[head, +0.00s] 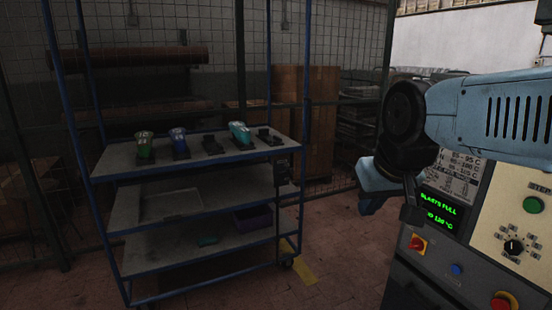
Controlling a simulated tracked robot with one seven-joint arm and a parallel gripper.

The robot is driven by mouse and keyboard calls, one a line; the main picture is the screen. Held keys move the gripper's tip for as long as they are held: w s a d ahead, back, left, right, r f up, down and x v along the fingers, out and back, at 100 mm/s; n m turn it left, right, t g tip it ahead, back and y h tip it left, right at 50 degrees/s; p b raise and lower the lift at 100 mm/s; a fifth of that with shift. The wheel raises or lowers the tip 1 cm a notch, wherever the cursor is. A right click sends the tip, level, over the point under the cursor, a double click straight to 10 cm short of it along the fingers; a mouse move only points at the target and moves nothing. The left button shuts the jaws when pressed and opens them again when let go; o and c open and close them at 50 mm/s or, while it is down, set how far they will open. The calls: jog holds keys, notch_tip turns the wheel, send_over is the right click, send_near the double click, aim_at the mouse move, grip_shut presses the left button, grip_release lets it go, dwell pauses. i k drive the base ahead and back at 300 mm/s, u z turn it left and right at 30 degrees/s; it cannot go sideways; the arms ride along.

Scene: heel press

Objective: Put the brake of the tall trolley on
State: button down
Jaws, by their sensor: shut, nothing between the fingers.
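The tall trolley (200,158) has a blue tube frame and grey shelves and stands left of centre in the head view. A dark box-like fitting (283,173) sits on its near right post, with a thin dark rod running down from it towards a dark caster (288,263). I cannot tell the brake's setting from here. My gripper (370,206) is shut and empty, pointing down, to the right of the trolley and clear of it. Its fingertips are small and partly dark.
Several shoe-like pieces, green, blue and teal, and dark holders stand on the top shelf. A grey tray (172,206) and a purple bin (253,217) are lower. A control panel (513,215) stands close at right. Tiled floor (345,235) is open between.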

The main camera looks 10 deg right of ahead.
aim_at(290, 171)
jog(key=i, duration=2.05)
jog(key=z, duration=0.05)
